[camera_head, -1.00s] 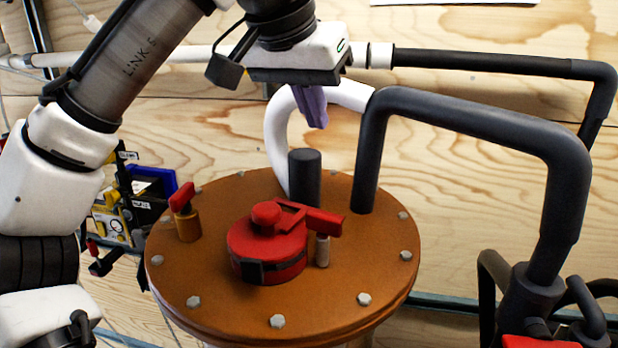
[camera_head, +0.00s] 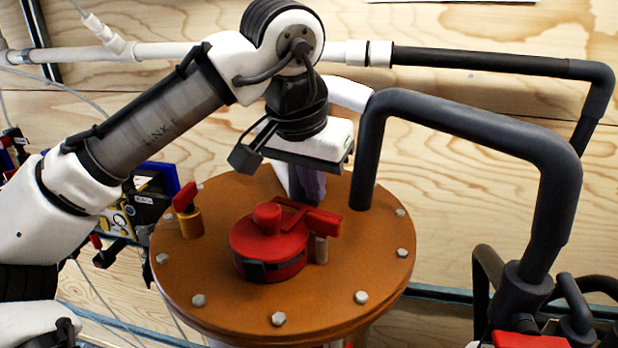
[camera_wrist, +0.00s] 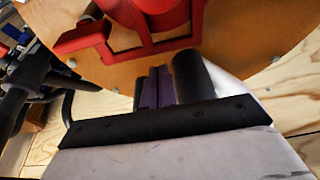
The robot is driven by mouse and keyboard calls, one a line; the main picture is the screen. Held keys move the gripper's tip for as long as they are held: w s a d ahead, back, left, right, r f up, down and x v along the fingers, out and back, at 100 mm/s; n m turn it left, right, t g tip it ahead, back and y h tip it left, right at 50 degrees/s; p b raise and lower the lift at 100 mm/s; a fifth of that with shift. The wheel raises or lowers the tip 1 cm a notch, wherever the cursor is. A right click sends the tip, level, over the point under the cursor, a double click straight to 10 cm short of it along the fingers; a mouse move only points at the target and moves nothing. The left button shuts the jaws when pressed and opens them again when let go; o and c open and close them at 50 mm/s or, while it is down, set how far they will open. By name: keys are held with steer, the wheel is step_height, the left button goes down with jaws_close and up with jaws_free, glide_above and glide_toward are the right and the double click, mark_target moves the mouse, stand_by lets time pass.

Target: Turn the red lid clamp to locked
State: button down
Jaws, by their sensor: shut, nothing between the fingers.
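The red lid clamp (camera_head: 270,245) sits on top of the round orange-brown lid (camera_head: 215,290). It has a round red body with a knob, and its flat handle (camera_head: 322,222) points right, over a short metal post (camera_head: 321,250). In the wrist view the red clamp frame (camera_wrist: 95,38) shows at the top. My gripper (camera_head: 308,197) points down just behind the clamp handle, apart from it as far as I can see. Its purple fingers (camera_wrist: 158,75) are together and hold nothing. The exact gap to the handle is hard to judge.
A small red-handled valve (camera_head: 187,210) stands on the lid's left. A thick dark pipe (camera_head: 470,120) arches close on the right of my gripper. A dark stub (camera_wrist: 192,75) stands beside the fingers. Bolts ring the lid. A plywood wall (camera_head: 470,200) is behind.

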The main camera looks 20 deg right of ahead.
steer(key=shift+s+a, duration=0.45)
steer(key=shift+a, duration=0.05)
steer(key=shift+a+n+t+y, duration=0.4)
steer(key=shift+a+n, duration=0.5)
steer(key=shift+n, duration=0.6)
steer(key=shift+d, duration=0.15)
